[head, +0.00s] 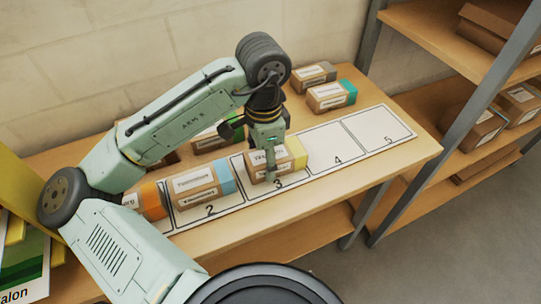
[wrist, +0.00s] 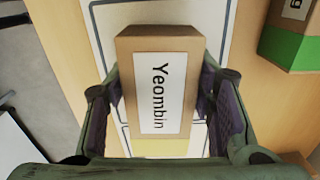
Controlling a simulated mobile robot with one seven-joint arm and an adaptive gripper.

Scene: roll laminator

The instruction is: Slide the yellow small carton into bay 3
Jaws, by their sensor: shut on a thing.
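The yellow small carton (head: 298,152) is a brown box with a yellow end and a white label. It lies within bay 3 of the numbered mat (head: 362,148), with the "3" showing in front of it. I cannot tell whether it rests fully on the mat. My gripper (head: 268,155) points down over the carton and is shut on it, one finger on each long side.
A blue-ended carton (head: 202,186) lies in bay 2 and an orange-ended carton (head: 150,200) in bay 1. Bays 4 and 5 are empty. Behind the mat stand a teal-ended carton (head: 331,96), a grey-ended carton (head: 313,76) and a green-ended carton (head: 210,139).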

